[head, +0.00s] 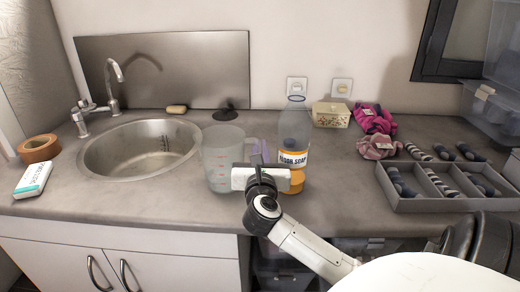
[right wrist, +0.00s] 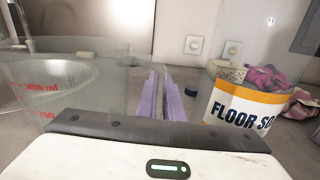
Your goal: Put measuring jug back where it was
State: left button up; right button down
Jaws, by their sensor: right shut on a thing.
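The measuring jug (head: 218,158) is clear plastic with red marks and looks upright at the counter's front, right of the sink. I cannot tell whether its base touches the counter. It fills the left of the right wrist view (right wrist: 85,95). My right gripper (head: 259,152) is at the jug's right side, its purple fingers (right wrist: 160,96) close together and shut on the jug, seemingly at its handle. The grip itself is hard to see through the clear plastic. My left gripper is not in view.
A floor soap bottle (head: 294,130) stands close right of my gripper. Left are the round sink (head: 142,150), brown tape (head: 39,148) and a white box (head: 33,179). Right are a floral box (head: 331,114), pink cloths (head: 376,120) and a grey divided tray (head: 440,205). Counter between bottle and tray is clear.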

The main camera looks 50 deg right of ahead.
jog(key=shift+r, duration=0.1)
jog(key=c, duration=1.9)
grip_release()
jog(key=shift+f, duration=0.2)
